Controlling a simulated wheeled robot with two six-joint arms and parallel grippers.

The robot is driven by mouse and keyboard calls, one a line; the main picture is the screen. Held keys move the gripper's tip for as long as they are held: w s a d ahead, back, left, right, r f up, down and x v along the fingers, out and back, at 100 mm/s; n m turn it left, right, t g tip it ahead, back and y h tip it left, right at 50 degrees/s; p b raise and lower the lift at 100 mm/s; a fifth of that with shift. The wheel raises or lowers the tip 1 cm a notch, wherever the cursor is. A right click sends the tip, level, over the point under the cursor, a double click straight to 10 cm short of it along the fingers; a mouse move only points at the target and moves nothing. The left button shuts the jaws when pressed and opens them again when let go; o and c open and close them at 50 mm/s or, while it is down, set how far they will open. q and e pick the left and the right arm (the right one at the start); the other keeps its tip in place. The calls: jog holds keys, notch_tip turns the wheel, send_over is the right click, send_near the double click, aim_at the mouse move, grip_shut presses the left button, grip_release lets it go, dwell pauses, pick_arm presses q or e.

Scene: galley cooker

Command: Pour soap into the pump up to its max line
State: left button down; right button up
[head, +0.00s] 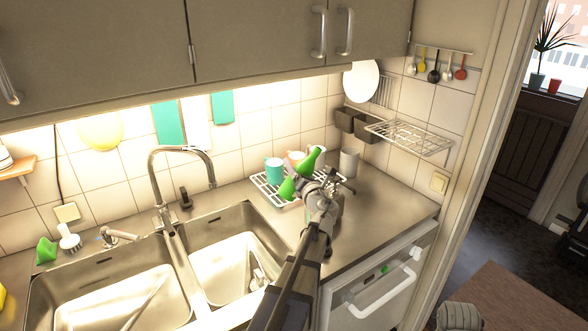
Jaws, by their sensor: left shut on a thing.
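My left gripper (298,173), with two green fingers, is over the white wire drying rack (263,184) on the counter right of the sink. It is shut on a small pale thing between the fingers; they hide most of it, and I cannot tell whether it is a soap container. A small dark upright thing (185,198), perhaps a pump, stands behind the sink, right of the tap (163,180). No max line or soap level is readable. My right gripper is not in view.
A double sink (110,300) fills the left. A white brush (69,239) and a green thing (46,250) stand at its back left.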

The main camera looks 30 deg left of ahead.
pick_arm(q)
jog(key=w+d+n, duration=0.1)
jog(key=n, duration=0.1)
jog(key=w+d+n, duration=0.1)
jog(key=n, duration=0.1)
jog(key=w+d+n, duration=0.1)
jog(key=w+n, duration=0.1)
jog(key=n, duration=0.1)
jog(key=shift+w+d+f+g+p, duration=0.1)
jog(key=shift+d+f+g+p, duration=0.05)
jog(key=shift+d+g+p, duration=0.2)
dwell(0.5)
dwell(0.5)
